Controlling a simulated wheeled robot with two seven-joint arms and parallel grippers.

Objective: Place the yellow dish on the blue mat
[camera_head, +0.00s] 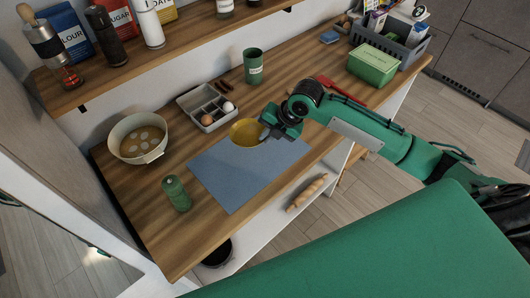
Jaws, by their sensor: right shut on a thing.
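The yellow dish (246,132) is at the far right part of the blue mat (238,175), over its back edge. I cannot tell whether it touches the mat or is held just above it. My right gripper (268,131) is shut on the dish's right rim, and its fingertips are partly hidden by the gripper body. The mat lies flat on the wooden counter, and most of it is bare. My left gripper is not in view.
A grey tray with eggs (207,107) stands behind the dish, with a green cup (253,66) farther back. A cream pot (137,138) stands at left and a green shaker (176,193) left of the mat. A green box (374,65) is at back right.

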